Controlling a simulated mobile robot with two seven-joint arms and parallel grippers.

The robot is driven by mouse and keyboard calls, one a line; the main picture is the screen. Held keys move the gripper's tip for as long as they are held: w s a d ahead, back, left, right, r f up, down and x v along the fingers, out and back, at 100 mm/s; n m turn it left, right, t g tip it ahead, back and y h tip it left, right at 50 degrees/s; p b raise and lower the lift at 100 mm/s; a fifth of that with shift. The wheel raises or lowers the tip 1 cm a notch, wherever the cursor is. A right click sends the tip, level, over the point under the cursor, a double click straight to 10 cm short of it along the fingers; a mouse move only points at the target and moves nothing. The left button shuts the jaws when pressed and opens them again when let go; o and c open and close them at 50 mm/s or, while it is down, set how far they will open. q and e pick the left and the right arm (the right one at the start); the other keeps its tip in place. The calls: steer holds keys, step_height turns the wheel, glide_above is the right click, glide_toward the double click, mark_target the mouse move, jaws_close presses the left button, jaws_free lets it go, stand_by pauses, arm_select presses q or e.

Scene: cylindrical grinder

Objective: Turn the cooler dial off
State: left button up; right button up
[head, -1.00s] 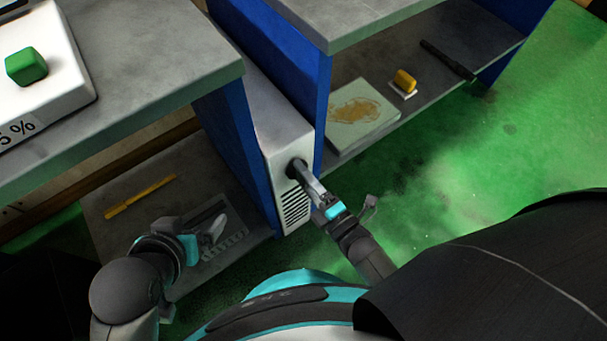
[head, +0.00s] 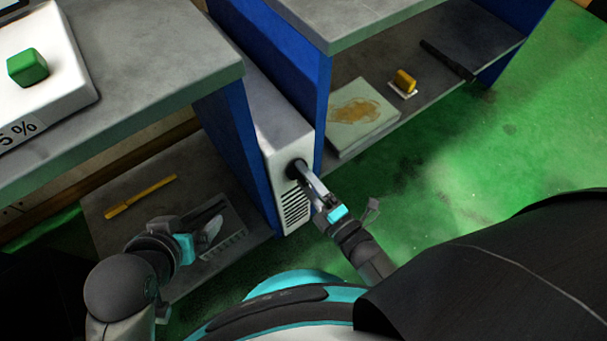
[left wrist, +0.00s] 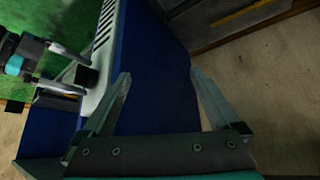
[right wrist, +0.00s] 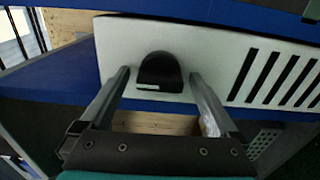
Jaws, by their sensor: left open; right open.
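The cooler (head: 283,128) is a narrow white box with a slotted vent, standing between two blue panels. Its black dial (head: 295,169) is on the front face above the vent. In the right wrist view the dial (right wrist: 160,72) sits between and just beyond the fingertips, with a small pale mark at its lower edge. My right gripper (head: 308,178) is open, its fingers around or just short of the dial; contact cannot be told. My left gripper (head: 212,230) is open and empty, left of the cooler over the lower shelf. The dial (left wrist: 87,76) also shows in the left wrist view.
Blue panels (head: 240,140) flank the cooler. A lower left shelf (head: 110,190) holds a yellow tool (head: 140,196). Green floor (head: 470,180) is open to the right.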

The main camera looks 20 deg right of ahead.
arm_select(q)
steer(key=shift+s+a+f+g+y+p, duration=0.5)
steer(key=shift+s+a+f+g+p, duration=0.4)
steer(key=shift+s+a+g+p, duration=0.25)
arm_select(e)
steer(key=v, duration=1.4)
steer(key=shift+s, duration=0.2)
steer(key=shift+d, duration=0.1)
